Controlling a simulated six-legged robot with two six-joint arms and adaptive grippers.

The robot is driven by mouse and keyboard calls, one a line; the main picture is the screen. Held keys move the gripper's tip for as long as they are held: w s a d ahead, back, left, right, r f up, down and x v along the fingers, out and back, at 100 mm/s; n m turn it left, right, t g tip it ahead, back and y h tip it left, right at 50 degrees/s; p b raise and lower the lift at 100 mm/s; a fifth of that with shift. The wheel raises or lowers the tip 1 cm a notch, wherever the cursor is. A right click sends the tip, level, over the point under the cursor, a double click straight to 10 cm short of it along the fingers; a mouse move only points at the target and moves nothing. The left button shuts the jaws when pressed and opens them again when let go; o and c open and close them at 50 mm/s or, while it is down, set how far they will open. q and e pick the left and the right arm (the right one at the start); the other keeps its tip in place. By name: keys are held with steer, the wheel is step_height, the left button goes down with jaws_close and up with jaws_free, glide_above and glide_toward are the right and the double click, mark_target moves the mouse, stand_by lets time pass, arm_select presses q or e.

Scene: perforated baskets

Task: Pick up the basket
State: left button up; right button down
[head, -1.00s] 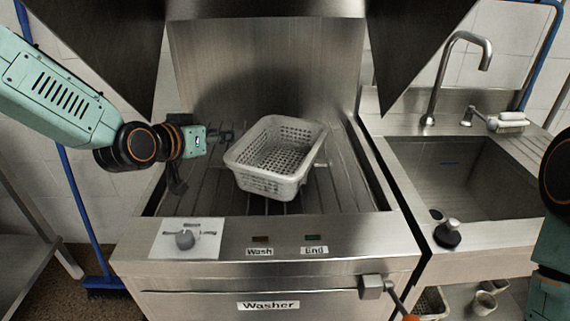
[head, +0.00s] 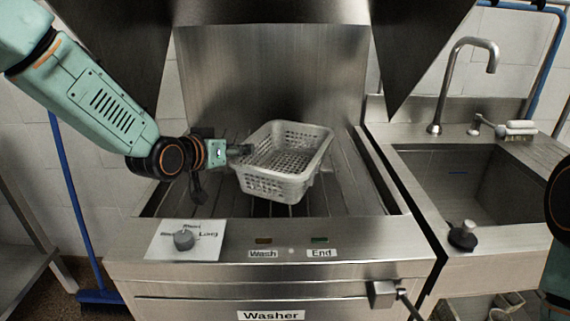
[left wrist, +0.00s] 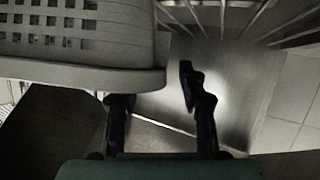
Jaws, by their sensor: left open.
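A light grey perforated basket (head: 275,185) sits on the slatted rack of the washer, in the middle of the head view. My left gripper (head: 240,150) is at the basket's left rim, coming in from the left. In the left wrist view, the basket (left wrist: 80,75) fills the upper left. The open left gripper (left wrist: 155,95) has one finger overlapping the basket's rim edge and the other out to the right of it. I cannot tell whether either finger touches the basket. My right gripper is not visible; only part of my right arm shows at the right edge.
A steel hood hangs above. A sink (head: 470,185) with a tall tap (head: 437,90) is on the right. Bare rack lies right of the basket.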

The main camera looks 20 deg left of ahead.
arm_select(q)
steer(key=x, duration=0.2)
steer(key=shift+w+f, duration=0.2)
steer(key=shift+f, duration=0.05)
steer(key=shift+w+d+b, duration=0.1)
steer(key=shift+w+b, duration=0.1)
steer(key=shift+b, duration=0.1)
jaws_close()
